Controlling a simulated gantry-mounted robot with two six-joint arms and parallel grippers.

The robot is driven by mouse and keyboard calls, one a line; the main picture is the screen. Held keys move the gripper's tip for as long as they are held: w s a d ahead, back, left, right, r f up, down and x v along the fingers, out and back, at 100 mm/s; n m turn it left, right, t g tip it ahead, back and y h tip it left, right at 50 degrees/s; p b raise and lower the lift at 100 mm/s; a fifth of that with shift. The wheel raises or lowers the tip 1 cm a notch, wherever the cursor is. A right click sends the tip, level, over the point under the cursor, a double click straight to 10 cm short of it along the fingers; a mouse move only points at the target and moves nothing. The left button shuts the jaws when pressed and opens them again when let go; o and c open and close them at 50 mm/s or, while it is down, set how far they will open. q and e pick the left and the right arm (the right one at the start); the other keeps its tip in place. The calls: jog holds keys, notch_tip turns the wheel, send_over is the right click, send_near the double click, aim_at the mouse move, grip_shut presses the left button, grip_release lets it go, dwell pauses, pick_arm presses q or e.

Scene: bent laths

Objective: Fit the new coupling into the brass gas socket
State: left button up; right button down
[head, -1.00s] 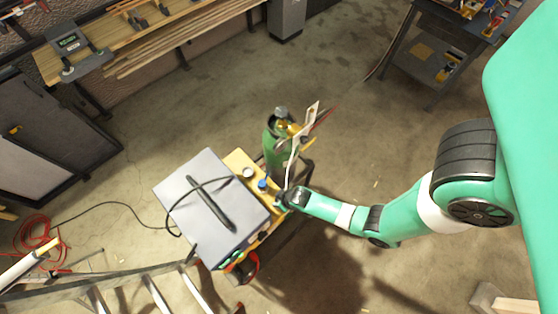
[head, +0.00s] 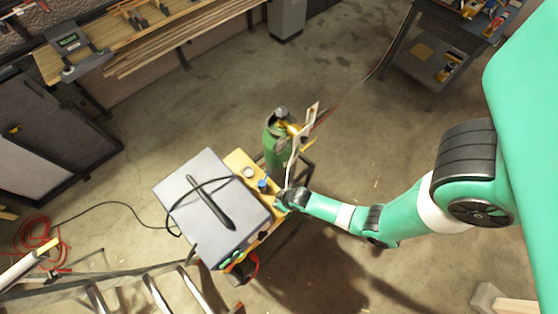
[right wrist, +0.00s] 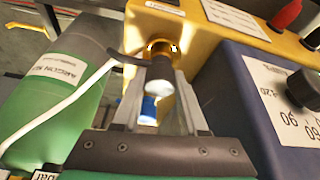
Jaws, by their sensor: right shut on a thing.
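The brass gas socket (right wrist: 160,46) is a gold ring on the yellow front panel in the right wrist view. My right gripper (right wrist: 157,82) is shut on the new coupling (right wrist: 160,76), a short grey cylinder with a pale end face and a dark far part. The coupling is right in front of the socket, roughly in line with it. I cannot tell whether it touches or has entered the ring. In the head view my right gripper (head: 283,202) is beside the yellow unit, and the coupling is too small to make out. My left gripper is not in view.
A green argon cylinder (right wrist: 60,85) stands close on the left, with a pale hose (right wrist: 65,103) passing in front. A blue welder box with a knob (right wrist: 302,88) is close on the right. A blue-and-white item (right wrist: 150,108) shows between the fingers. Open floor (head: 350,150) lies right of the cart.

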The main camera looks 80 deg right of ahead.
dwell(0.4)
jog(key=shift+c, duration=1.8)
grip_release()
jog(key=p+v, duration=0.6)
jog(key=v, duration=0.5)
jog(key=shift+r+p, duration=0.3)
jog(key=shift+p, duration=0.1)
jog(key=shift+s, duration=0.1)
